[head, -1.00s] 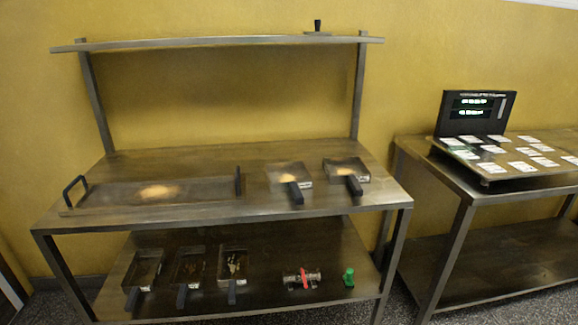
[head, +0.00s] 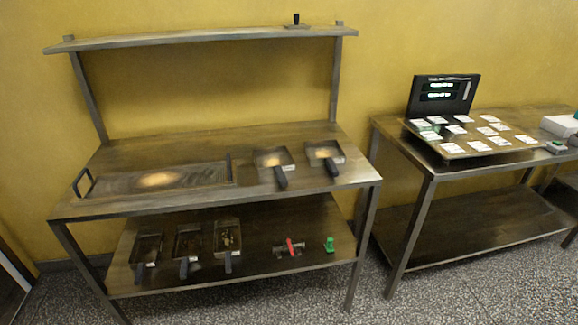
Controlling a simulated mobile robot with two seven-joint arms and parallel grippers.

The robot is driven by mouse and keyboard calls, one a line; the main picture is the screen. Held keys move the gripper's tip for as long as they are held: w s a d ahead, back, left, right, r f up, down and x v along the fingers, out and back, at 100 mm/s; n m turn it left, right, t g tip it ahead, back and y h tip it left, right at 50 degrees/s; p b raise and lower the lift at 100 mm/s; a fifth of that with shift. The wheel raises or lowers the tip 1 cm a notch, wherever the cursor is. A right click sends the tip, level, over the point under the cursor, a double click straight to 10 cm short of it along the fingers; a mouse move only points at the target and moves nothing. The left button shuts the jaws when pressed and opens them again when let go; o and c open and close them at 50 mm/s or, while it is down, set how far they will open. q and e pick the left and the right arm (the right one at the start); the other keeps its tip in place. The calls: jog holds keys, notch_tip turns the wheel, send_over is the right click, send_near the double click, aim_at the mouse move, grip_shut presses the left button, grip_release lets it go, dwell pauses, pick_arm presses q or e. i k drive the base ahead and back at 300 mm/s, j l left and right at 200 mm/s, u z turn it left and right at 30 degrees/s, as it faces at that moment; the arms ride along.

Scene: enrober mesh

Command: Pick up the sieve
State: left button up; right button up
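Several square pans with black handles could be the sieve; I cannot tell which. Two stand on the steel table's top: a left pan (head: 268,158) and a right pan (head: 324,151), each with pale brown matter inside. Three more stand on the lower shelf: a left one (head: 148,246), a middle one (head: 187,244) and a right one (head: 228,238) with bits inside. A long flat mesh tray (head: 205,176) with two upright black handles lies on the table top, a pale brown patch at its middle. Neither of my grippers is in view.
The steel table (head: 130,207) has an upper shelf (head: 200,37) holding a small black-handled tool (head: 296,22). A red-and-metal item (head: 290,247) and a green item (head: 329,244) lie on the lower shelf. A second table (head: 395,150) bears a display (head: 441,96) and cards. Speckled floor (head: 470,280) is free in front.

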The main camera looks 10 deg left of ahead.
aim_at(276, 167)
jog(key=j+z, duration=0.1)
jog(key=z, duration=0.3)
jog(key=j+z, duration=0.1)
jog(key=z, duration=0.3)
jog(key=j+z, duration=0.1)
jog(key=z, duration=0.3)
jog(key=k+j+z, duration=0.1)
jog(key=j+z, duration=0.25)
jog(key=k+j+z, duration=0.1)
jog(key=j+z, duration=0.25)
jog(key=j, duration=0.15)
jog(key=k+j+z, duration=0.15)
jog(key=j, duration=0.25)
jog(key=k+j+z, duration=0.15)
jog(key=k+j, duration=0.35)
jog(key=j, duration=0.15)
jog(key=k+j, duration=0.2)
jog(key=j, duration=0.2)
